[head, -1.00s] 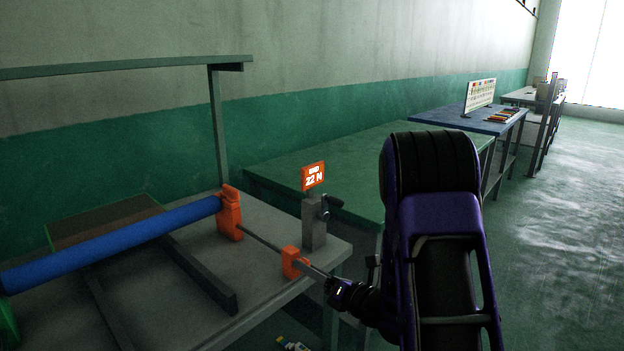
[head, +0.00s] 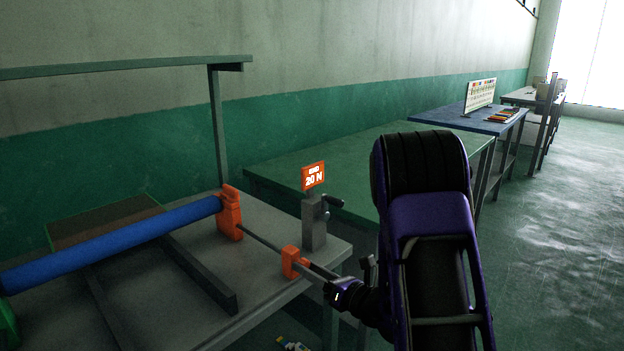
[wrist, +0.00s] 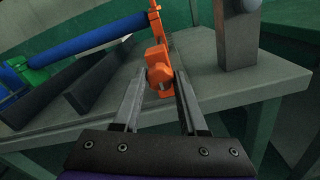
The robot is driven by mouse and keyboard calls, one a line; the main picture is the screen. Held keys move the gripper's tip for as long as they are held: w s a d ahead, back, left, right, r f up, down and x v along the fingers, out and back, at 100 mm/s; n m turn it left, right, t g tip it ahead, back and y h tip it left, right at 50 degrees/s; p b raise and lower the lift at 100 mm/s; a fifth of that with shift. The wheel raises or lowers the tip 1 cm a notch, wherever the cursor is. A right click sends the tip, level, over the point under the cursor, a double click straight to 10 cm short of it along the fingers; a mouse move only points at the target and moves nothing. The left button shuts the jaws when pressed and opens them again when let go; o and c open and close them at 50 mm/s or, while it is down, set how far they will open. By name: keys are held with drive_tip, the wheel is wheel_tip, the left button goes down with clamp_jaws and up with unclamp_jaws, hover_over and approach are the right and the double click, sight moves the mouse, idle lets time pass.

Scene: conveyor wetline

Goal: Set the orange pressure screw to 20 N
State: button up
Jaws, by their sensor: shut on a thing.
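The orange pressure screw shows in the wrist view as an orange block (wrist: 158,72) between my fingertips. In the head view its orange block (head: 294,262) sits near the table's front right edge, on a thin rod leading to an orange bracket (head: 231,213) at the end of the blue roller (head: 120,243). My gripper (wrist: 160,82) is shut on the screw from the front. In the head view my purple and black arm hides part of the area right of the screw.
A grey post (head: 314,225) with a dark crank handle stands right beside the screw. A green table (head: 340,155) is behind, and a blue table (head: 455,118) with a colour board is farther off. Open floor lies at the right.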

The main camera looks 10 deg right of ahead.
drive_tip(key=o, duration=0.9)
drive_tip(key=v, duration=0.6)
